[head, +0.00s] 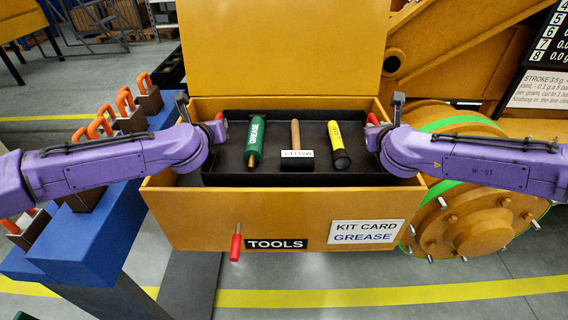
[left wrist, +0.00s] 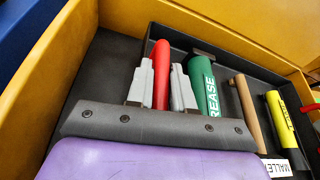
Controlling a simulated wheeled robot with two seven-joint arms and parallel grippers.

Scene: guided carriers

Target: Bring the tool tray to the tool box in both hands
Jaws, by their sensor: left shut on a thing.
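The black tool tray (head: 265,180) sits within the walls of the open yellow tool box (head: 290,222); whether it rests on the floor of the box is hidden. In it lie a green grease tube (head: 255,145), a mallet (head: 296,150) and a yellow-and-black torch-like tool (head: 338,145). My left gripper (left wrist: 162,85) is at the tray's left end, its two pale fingers shut around a red handle (left wrist: 160,60). My right gripper (head: 376,128) is at the tray's right end beside a red handle (head: 373,119); its own arm hides its fingers.
The box's raised lid (head: 280,45) stands behind the tray. A red-handled pin (head: 236,243) and labels (head: 365,231) are on the front. A blue bench (head: 95,235) with several orange-handled items stands left. A yellow machine with a round hub (head: 470,220) stands close right.

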